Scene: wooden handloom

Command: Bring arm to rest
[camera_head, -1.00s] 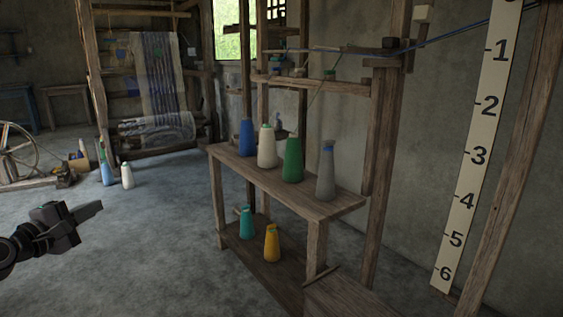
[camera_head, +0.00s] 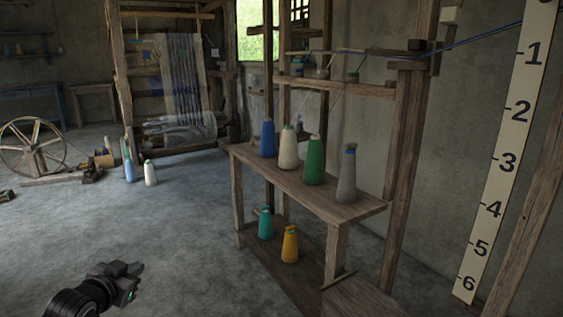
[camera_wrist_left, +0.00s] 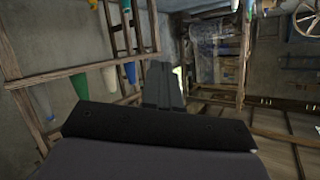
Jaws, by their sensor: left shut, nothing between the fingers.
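My left gripper (camera_head: 134,268) is low at the lower left of the head view, over the open floor and left of the wooden shelf. Its fingers are together and empty; they also show in the left wrist view (camera_wrist_left: 164,86). It touches nothing that I can see. My right gripper is not in view.
A wooden shelf (camera_head: 345,212) holds a blue cone (camera_head: 267,139), a white cone (camera_head: 288,149), a green cone (camera_head: 314,161) and a grey cone (camera_head: 347,175). Teal (camera_head: 265,224) and yellow (camera_head: 290,245) cones stand below.

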